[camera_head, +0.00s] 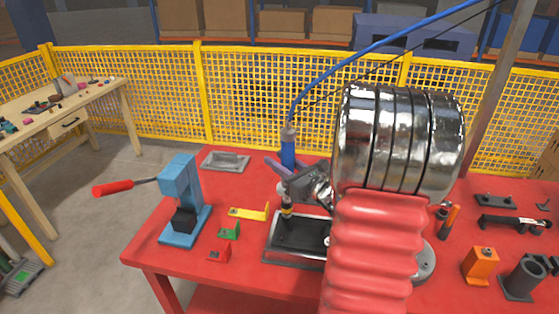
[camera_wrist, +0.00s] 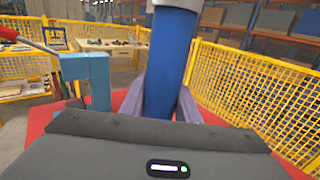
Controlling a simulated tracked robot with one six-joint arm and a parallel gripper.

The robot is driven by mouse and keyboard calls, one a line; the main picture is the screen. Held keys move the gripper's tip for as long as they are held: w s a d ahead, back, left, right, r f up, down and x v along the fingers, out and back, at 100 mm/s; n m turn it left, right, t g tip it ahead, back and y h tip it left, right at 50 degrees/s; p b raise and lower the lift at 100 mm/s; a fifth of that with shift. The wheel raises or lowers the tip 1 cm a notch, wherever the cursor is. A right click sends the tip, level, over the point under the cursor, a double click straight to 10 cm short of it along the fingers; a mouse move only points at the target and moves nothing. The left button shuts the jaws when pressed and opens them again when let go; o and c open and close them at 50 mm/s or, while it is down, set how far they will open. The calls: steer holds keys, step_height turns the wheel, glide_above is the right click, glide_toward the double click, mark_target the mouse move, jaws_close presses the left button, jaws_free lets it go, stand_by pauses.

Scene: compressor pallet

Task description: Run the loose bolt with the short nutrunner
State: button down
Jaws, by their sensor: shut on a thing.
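My gripper (camera_head: 283,170) is shut on an upright blue nutrunner (camera_head: 288,150), with a blue hose rising from its top. In the wrist view the blue nutrunner body (camera_wrist: 172,62) stands between the purple fingers of my gripper (camera_wrist: 162,104). The lower end of the tool, with a yellow band, reaches down to the left part of a grey metal tray or housing (camera_head: 268,250) with a dark inside. I cannot tell whether the tip touches anything there. The loose bolt cannot be made out. My arm hides the right side of the housing.
A blue press (camera_head: 180,205) with a red-handled lever stands at the left of the red table (camera_head: 150,255). Yellow, green and red brackets lie between it and the housing. A grey tray (camera_head: 225,160) lies behind. Orange (camera_head: 480,265) and black fixtures stand at right. Yellow fencing is beyond.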

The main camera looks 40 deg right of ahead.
steer(key=shift+f, duration=1.75)
stand_by(2.4)
steer(key=shift+r, duration=0.15)
steer(key=shift+r, duration=2.5)
